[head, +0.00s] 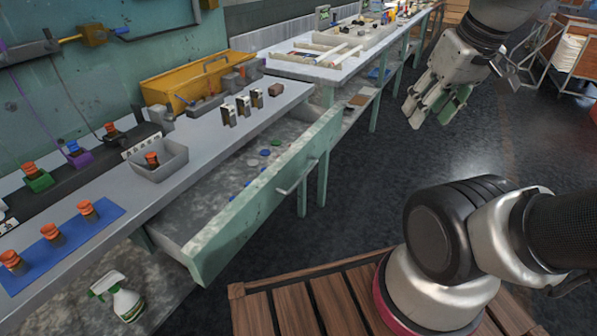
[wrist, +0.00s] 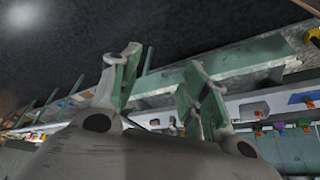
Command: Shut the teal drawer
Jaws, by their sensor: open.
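The teal drawer (head: 262,207) stands pulled out from under the grey workbench in the head view. Its front panel has a pale bar handle (head: 298,178), and several blue, green and pale round pieces lie inside. My gripper (head: 431,111) is open and empty in the upper right of the head view, to the right of the drawer and apart from it. In the wrist view the open fingers (wrist: 160,84) show in front, with the teal drawer front (wrist: 234,62) beyond them.
A spray bottle (head: 121,299) sits low at the left.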

